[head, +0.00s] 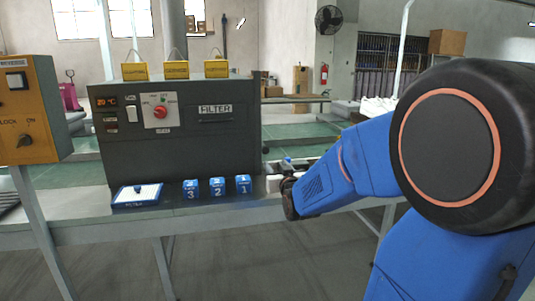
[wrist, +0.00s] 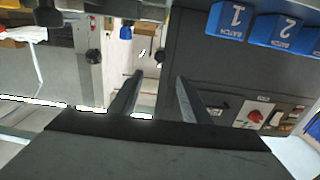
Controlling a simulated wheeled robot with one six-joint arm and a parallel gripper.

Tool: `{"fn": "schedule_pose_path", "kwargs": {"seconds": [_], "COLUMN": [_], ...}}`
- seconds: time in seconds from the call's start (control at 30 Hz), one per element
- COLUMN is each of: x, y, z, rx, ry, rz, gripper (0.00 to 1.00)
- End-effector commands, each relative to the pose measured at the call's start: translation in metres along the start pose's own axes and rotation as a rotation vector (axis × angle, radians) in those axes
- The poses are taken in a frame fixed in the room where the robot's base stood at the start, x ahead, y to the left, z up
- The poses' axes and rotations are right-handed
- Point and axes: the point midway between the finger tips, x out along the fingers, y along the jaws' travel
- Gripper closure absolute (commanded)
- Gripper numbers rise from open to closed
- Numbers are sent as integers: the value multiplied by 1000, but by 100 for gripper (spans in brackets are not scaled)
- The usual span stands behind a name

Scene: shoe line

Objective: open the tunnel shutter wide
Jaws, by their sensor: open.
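The dark grey machine (head: 185,150) stands on the bench with a control panel and a FILTER drawer on its front. In the wrist view the machine (wrist: 200,60) fills the right side, turned over. My gripper (wrist: 159,78) is open, with its two fingers apart and nothing between them. It points past the machine's end, where bright floor shows. A light grey panel (wrist: 70,70) with a black knob (wrist: 93,55) is left of the fingers, apart from them. I cannot tell whether this panel is the tunnel shutter.
Blue batch blocks (head: 217,187) and a blue-framed filter (head: 137,194) lie on the bench (head: 90,230) before the machine. A red rotary switch (head: 160,112) is on the panel. An orange control box (head: 27,110) stands at left. The bench front is mostly clear.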

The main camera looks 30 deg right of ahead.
Motion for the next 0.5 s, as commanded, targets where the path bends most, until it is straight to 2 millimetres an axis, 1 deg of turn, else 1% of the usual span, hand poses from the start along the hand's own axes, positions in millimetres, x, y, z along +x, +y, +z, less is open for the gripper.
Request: {"fn": "schedule_pose_path", "kwargs": {"seconds": [0.5], "x": [78], "y": [0], "z": [2], "rx": [0], "ry": [-3], "rz": [-1], "gripper": [57]}}
